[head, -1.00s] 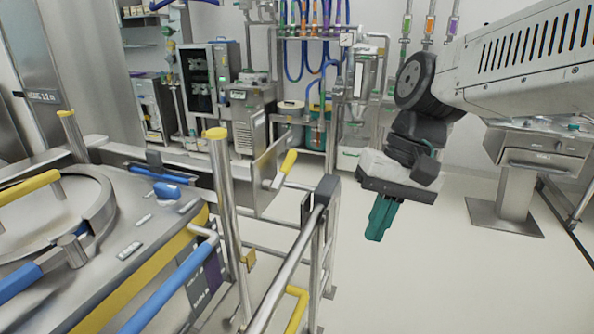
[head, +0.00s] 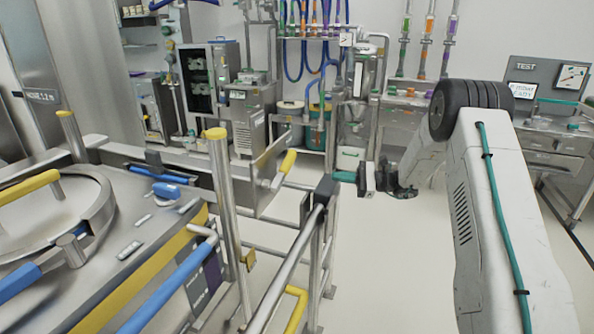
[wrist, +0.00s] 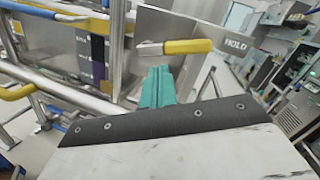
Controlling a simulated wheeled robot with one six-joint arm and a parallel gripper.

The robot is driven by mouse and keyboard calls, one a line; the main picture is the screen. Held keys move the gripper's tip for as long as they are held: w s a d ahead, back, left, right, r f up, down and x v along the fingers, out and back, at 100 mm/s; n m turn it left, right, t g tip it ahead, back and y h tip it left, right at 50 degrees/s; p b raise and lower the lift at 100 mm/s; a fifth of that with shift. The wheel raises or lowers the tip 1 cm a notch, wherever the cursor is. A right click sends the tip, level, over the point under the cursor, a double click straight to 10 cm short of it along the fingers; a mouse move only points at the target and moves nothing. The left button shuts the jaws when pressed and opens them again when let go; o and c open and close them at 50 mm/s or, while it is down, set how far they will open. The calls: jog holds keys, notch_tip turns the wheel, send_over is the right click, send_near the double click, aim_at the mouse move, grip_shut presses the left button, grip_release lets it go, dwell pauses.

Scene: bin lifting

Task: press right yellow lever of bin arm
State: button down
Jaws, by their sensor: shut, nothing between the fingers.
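The yellow lever (head: 288,162) sits on a grey metal plate at the right end of the bin arm, to the right of the round bin. It also shows in the wrist view (wrist: 188,46), lying nearly level just beyond my fingertips. My gripper (head: 343,176) has green fingers, shut and empty, pointing left toward the lever with a gap between. In the wrist view the shut fingers (wrist: 157,86) stand below the lever, apart from it. The steel bin (head: 110,240) with yellow and blue handles fills the left of the head view.
A steel rail (head: 285,262) with a dark end cap (head: 325,188) stands close to my fingers. A tall yellow-capped post (head: 222,200) rises left of the lever. Cabinets and hoses line the back wall. The floor (head: 400,270) to the right of the rail is clear.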

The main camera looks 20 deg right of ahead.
jog(key=w+d+f+m+t, duration=0.2)
jog(key=d+f+m+t, duration=0.1)
jog(key=d+f+t, duration=0.1)
notch_tip(320, 180, down, 3)
jog(key=shift+w+d+r, duration=0.1)
jog(key=shift+w+d, duration=0.2)
jog(key=shift+d, duration=0.6)
jog(key=x, duration=2)
jog(key=shift+r, duration=0.2)
